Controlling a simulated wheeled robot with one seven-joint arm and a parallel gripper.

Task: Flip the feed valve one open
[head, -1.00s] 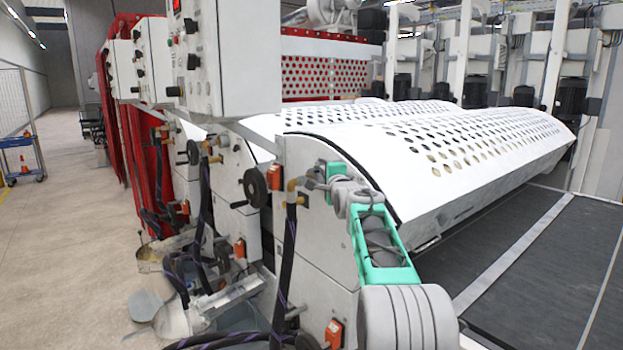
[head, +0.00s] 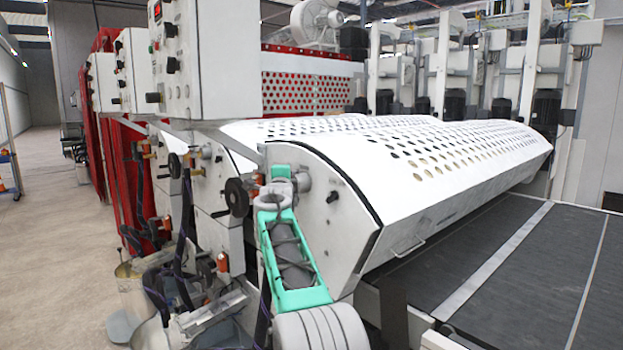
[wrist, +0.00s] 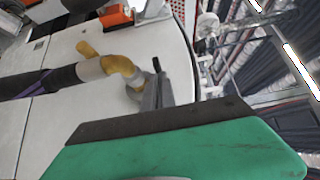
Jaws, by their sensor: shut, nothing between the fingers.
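In the wrist view a brass elbow fitting (wrist: 120,66) stands out from a white panel, joined to a dark hose. A short yellow-brass lever or stub (wrist: 88,49) sticks out beside it; whether this is feed valve one's handle I cannot tell. My gripper (wrist: 157,68) is shut and empty, its narrow grey fingers just right of the elbow in the picture; contact cannot be judged. In the head view my gripper (head: 304,182) is in front of the nearest end panel. My green arm link hides most of the near fitting there.
A black handwheel (head: 237,197) sits just left of my arm. A white control box (head: 222,60) hangs above. The perforated white cover (head: 400,150) and dark conveyor belt (head: 470,265) lie to the right. Hoses and buckets (head: 130,290) crowd the lower left; open floor (head: 50,230) lies beyond.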

